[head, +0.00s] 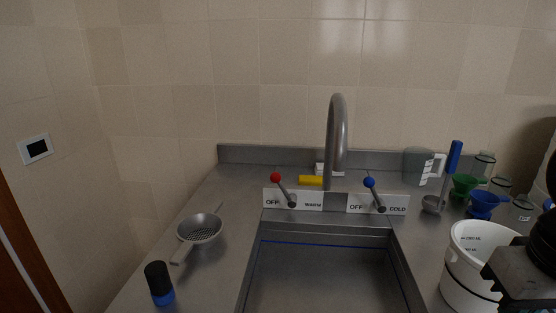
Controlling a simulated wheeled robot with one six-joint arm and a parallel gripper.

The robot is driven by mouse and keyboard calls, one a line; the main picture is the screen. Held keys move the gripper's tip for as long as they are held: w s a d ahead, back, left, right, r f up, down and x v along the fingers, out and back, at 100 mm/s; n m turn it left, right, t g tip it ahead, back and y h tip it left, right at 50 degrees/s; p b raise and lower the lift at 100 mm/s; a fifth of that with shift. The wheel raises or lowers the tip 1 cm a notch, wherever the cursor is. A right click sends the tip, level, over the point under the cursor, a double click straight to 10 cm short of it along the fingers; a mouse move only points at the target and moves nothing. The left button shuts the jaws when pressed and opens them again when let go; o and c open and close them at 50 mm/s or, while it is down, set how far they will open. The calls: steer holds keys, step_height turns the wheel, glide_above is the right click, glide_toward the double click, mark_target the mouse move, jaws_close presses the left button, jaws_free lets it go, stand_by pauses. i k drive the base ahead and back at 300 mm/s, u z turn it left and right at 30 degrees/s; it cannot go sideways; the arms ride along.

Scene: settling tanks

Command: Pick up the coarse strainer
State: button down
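A metal strainer (200,229) with a perforated bowl lies on the steel counter, left of the sink. Its flat handle points toward the front left, and a thin prong sticks out at the back right. It is the only strainer I make out, and nothing touches it. Dark parts of my arm show at the right edge, over the white bucket and far from the strainer. I cannot make out fingertips there, so the opening of my gripper does not show.
A black and blue cylinder (159,283) stands in front of the strainer. The sink (320,277), tall faucet (337,140) and two levers fill the middle. On the right are a white bucket (470,265), green funnel (464,185), blue funnel (483,203), small metal cup (432,204) and jars.

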mark_target(197, 231)
steer(key=z, duration=1.2)
steer(key=k, duration=1)
steer(key=u, duration=1.9)
steer(key=i, duration=1)
